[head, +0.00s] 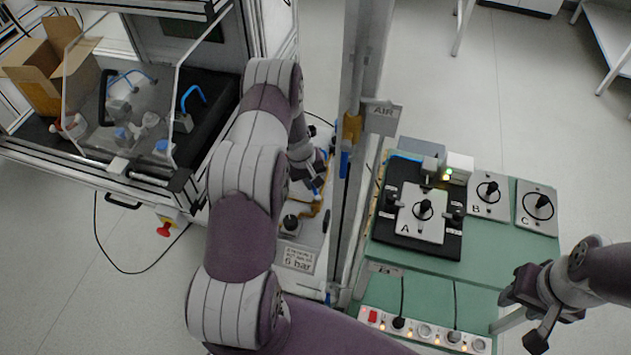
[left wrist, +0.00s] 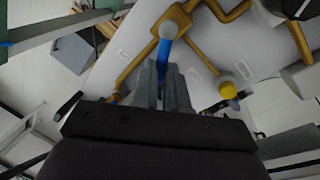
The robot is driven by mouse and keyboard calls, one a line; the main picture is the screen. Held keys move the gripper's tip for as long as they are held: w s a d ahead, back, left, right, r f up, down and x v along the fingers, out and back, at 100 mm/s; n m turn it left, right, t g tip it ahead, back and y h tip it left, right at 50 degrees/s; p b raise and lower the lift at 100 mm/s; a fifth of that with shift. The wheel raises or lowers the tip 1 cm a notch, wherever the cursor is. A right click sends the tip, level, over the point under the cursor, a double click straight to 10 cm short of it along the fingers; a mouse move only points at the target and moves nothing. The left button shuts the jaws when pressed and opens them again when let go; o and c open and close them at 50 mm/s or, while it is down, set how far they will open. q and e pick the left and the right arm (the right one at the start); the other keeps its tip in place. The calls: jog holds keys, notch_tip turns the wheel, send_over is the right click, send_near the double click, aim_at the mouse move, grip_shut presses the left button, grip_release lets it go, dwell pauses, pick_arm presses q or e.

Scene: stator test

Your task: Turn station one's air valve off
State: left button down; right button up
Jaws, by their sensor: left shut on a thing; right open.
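My left gripper (head: 318,182) reaches behind the metal post to a pale panel with brass-coloured pipes. In the left wrist view, its fingers (left wrist: 161,88) are shut on a blue valve lever (left wrist: 165,48). The lever's upper end meets a brass-coloured pipe joint (left wrist: 178,16); its lower part is hidden between the fingers. My own left arm hides part of the panel in the head view. Another blue lever (head: 344,164) hangs below a brass-coloured fitting on the post, under an AIR sign (head: 383,117). My right gripper (head: 524,316) is open and empty at the lower right.
A green bench (head: 420,280) carries plates marked A (head: 421,226), B (head: 488,198) and C (head: 537,208). A socket strip (head: 420,330) lies along its front. The upright post (head: 358,60) stands beside my left gripper. A clear-sided cabinet (head: 120,95) stands at left.

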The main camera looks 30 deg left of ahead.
pick_arm(q)
jog(key=n, duration=0.1)
jog(key=s+n, duration=0.1)
jog(key=n, duration=0.1)
jog(key=shift+a+n+y+b, duration=0.3)
jog(key=shift+a, duration=0.05)
jog(key=shift+s+a+r+n+t+y, duration=0.15)
jog(key=shift+s+n, duration=0.2)
jog(key=shift+n, duration=0.45)
jog(key=shift+s+f+n+t+y, duration=0.15)
jog(key=shift+s+n, duration=0.15)
jog(key=shift+n, duration=0.5)
jog(key=shift+r, duration=0.15)
jog(key=c, duration=1.4)
grip_release()
jog(key=shift+o, duration=1.3)
jog(key=shift+s, duration=0.15)
jog(key=shift+r, duration=0.4)
notch_tip(320, 180, up, 12)
jog(key=s+p, duration=0.1)
jog(key=s, duration=0.1)
jog(key=shift+s+f+p, duration=0.2)
jog(key=shift+s+p, duration=0.05)
jog(key=shift+p, duration=0.15)
